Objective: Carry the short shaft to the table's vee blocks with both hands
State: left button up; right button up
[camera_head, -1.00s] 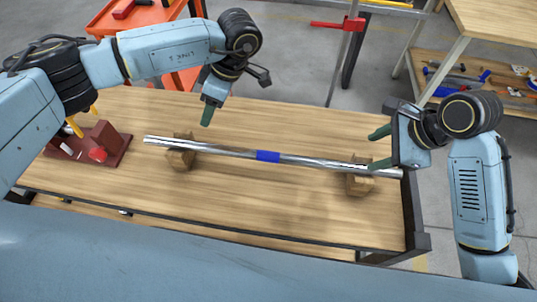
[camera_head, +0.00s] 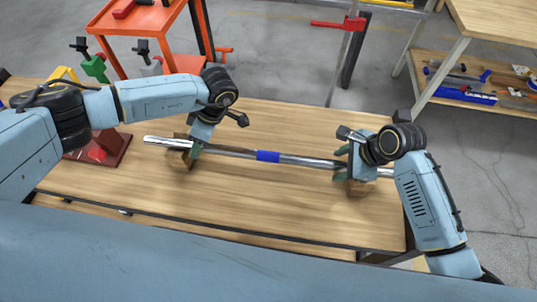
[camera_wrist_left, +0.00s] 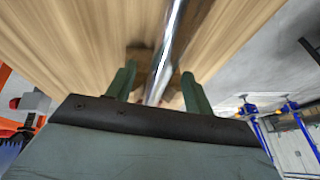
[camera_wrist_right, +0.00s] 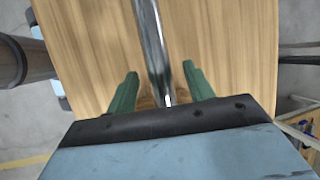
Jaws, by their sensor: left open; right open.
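The short shaft (camera_head: 225,151) is a shiny metal bar with a blue band (camera_head: 268,156) near its middle. It lies across two wooden vee blocks on the table (camera_head: 250,205); the left block (camera_head: 178,160) and right block (camera_head: 358,187) are partly hidden by my grippers. My left gripper (camera_head: 193,150) is at the shaft near the left block. In the left wrist view the shaft (camera_wrist_left: 170,45) runs between its open fingers (camera_wrist_left: 160,85). My right gripper (camera_head: 355,174) is at the shaft by the right block. In the right wrist view the shaft (camera_wrist_right: 150,40) passes between its open fingers (camera_wrist_right: 160,90).
A dark red fixture (camera_head: 105,150) stands at the table's left end, partly behind my left arm. An orange cart (camera_head: 140,35) stands beyond it. A wooden workbench (camera_head: 490,35) with a tool shelf is at the far right. The table's front middle is clear.

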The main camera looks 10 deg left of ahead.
pick_arm(q)
grip_shut()
pick_arm(e)
grip_shut()
dwell(1.2)
pick_arm(q)
jog(key=shift+w+r, duration=0.15)
jog(key=shift+r, duration=0.05)
pick_arm(e)
jog(key=shift+w+a+r, duration=0.1)
jog(key=shift+w+r, duration=0.05)
jog(key=shift+r, duration=0.1)
